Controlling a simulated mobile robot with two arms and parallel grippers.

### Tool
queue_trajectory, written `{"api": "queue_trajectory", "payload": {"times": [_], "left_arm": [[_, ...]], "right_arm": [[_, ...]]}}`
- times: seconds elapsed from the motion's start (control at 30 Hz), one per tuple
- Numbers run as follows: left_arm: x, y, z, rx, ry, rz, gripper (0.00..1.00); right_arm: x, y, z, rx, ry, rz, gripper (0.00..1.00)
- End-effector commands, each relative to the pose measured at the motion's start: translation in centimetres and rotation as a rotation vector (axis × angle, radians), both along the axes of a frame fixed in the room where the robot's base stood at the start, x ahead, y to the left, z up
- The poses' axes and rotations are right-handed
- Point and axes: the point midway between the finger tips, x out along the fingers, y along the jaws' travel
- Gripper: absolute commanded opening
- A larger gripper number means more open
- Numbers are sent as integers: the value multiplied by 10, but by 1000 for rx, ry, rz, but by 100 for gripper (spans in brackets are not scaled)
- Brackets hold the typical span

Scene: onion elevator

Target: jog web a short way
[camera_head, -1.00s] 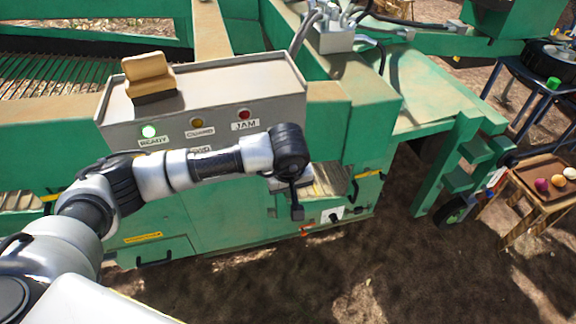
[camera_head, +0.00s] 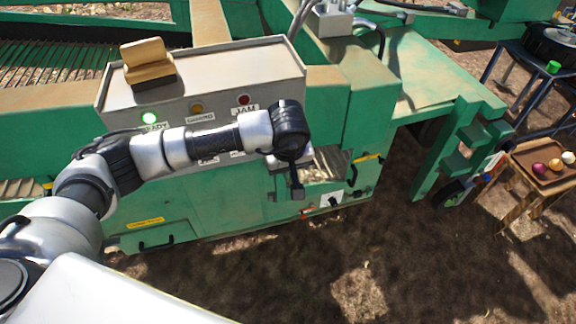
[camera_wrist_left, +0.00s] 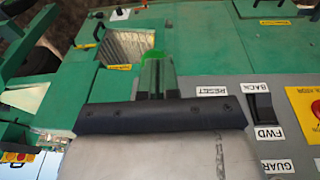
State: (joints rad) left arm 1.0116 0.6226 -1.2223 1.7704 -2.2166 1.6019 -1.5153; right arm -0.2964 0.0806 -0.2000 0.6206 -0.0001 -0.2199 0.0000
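The grey control box (camera_head: 125,120) sits on the green machine. In the head view its READY lamp (camera_head: 149,118) is lit green, beside the amber GUARD lamp (camera_head: 196,108) and red JAM lamp (camera_head: 244,99). My left forearm crosses the panel front and hides part of it. My left gripper (camera_head: 297,191) hangs down past the box's right end. In the left wrist view its narrow fingers (camera_wrist_left: 155,73) look together, with nothing seen between them. The black BACK/FWD rocker switch (camera_wrist_left: 262,107) lies right of the fingers, apart from them. My right gripper is not in view.
A yellow-tan block (camera_head: 147,62) stands on the box. A red stop button on a yellow plate (camera_wrist_left: 308,110) is at the wrist view's right edge. A wooden stand (camera_head: 545,165) with onions is at the right. Bare ground lies in front of the machine.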

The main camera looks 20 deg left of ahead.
Motion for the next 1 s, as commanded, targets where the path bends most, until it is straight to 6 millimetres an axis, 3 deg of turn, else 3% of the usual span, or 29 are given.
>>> {"api": "queue_trajectory", "payload": {"times": [0.03, 0.27, 0.5, 1.0], "left_arm": [[2, 1, 18, 3, -5, 3, 0], [-27, -16, 56, 1, -12, -1, 0], [-47, -27, 86, -1, -11, 2, 0], [-52, -28, 93, 1, -10, 5, 0]], "right_arm": [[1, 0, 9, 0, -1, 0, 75], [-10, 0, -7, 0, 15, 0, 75], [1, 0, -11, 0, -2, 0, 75], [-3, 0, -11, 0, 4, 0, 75]]}}
